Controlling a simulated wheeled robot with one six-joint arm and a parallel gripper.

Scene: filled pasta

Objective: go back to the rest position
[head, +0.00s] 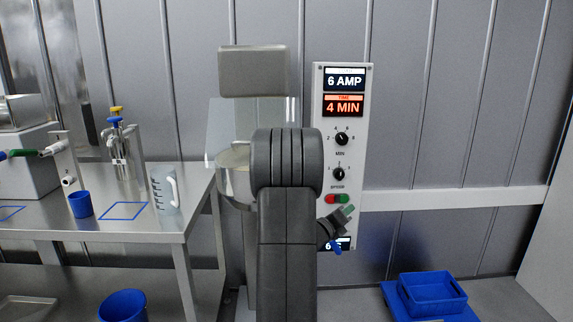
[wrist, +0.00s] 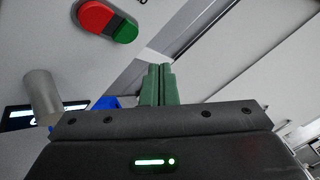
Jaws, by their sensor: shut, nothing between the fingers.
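My gripper shows in the wrist view as two green fingers (wrist: 158,86) pressed together, with nothing between them. In the head view my dark arm stands in the middle of the picture, and the gripper (head: 347,213) shows small and partly hidden at its right side. It is in front of the lower part of a white control panel (head: 362,120). The panel has displays reading "6 AMP" and "4 MIN", two black knobs, and a red and green button pair (head: 337,199). The buttons also show in the wrist view (wrist: 106,20), apart from the fingers.
A metal table (head: 150,222) on the left holds a blue cup (head: 80,204), a clear jug (head: 164,187) and a metal canister (head: 124,160). A blue crate (head: 432,292) sits low at the right. A blue bucket (head: 123,306) is below the table. My arm hides part of a mixer-like machine (head: 252,72).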

